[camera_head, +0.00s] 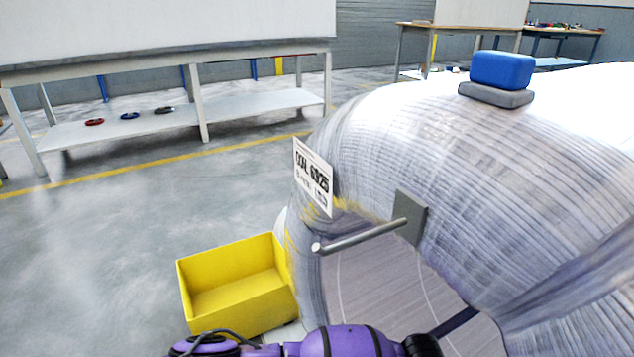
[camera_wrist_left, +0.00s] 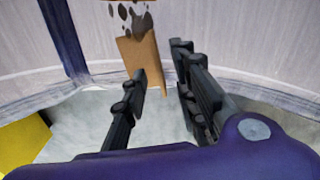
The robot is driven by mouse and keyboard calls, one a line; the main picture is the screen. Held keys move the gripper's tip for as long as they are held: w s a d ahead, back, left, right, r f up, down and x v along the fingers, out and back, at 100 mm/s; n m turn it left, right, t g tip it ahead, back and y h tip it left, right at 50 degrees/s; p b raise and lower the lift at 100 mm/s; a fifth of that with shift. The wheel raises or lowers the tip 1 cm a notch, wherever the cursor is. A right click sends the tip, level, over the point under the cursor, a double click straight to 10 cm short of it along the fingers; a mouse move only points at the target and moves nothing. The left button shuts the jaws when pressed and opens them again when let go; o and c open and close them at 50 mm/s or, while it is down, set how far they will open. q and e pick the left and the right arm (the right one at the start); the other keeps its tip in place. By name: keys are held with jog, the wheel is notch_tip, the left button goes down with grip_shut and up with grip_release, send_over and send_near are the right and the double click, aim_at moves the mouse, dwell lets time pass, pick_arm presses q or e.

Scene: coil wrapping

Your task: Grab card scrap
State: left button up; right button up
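The card scrap (camera_wrist_left: 140,58) shows in the left wrist view as a brown upright strip, with dark spots on its upper part. A brown edge crosses its top at the frame's upper border. My left gripper (camera_wrist_left: 160,62) has its two dark fingers spread apart. The scrap stands beyond and between the fingertips, close to the left finger; I cannot tell whether they touch. In the head view, my purple left arm runs along the bottom edge, and its fingers and the scrap do not show. My right gripper is in neither view.
A large wrapped coil (camera_head: 430,130) fills the right, with a label (camera_head: 313,176) and a grey rod (camera_head: 360,237) sticking out. A blue block (camera_head: 502,70) sits on a grey pad on top. A yellow bin (camera_head: 236,288) stands left of the coil.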

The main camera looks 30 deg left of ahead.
pick_arm(q)
notch_tip(320, 180, down, 3)
jog(key=shift+w+b, duration=0.1)
jog(key=shift+b, duration=0.8)
jog(key=shift+w+f, duration=0.1)
jog(key=shift+f, duration=0.4)
jog(key=shift+r, duration=0.1)
grip_shut()
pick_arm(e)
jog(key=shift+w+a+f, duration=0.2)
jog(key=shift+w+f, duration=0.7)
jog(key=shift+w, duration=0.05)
